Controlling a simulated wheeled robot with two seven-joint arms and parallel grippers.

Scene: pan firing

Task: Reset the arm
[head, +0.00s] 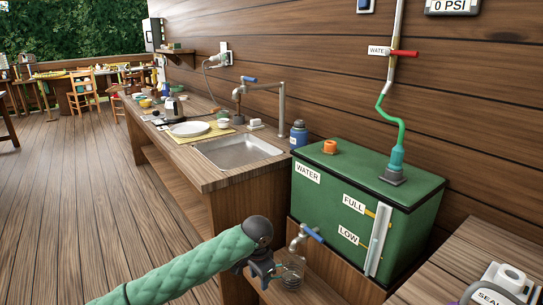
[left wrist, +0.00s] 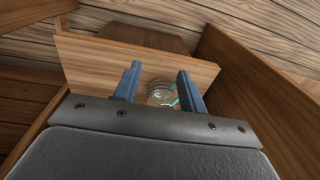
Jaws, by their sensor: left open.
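My left arm, in a green quilted sleeve, comes in from the bottom left of the head view. My left gripper (head: 275,272) is low in front of the green water tank, just below its tap (head: 305,235). A clear, ribbed glass (head: 291,272) stands on the low wooden shelf right at the gripper. In the left wrist view the two blue fingers (left wrist: 157,85) are apart, and the glass (left wrist: 160,93) shows between and beyond them. I cannot tell whether the fingers touch it. My right gripper is in neither view.
The green water tank (head: 345,193) stands right of the counter with the sink (head: 238,150). A blue bottle (head: 298,134) is behind the tank's left corner. A wooden surface with a white container (head: 500,285) is at bottom right. The deck floor (head: 75,200) at left is clear.

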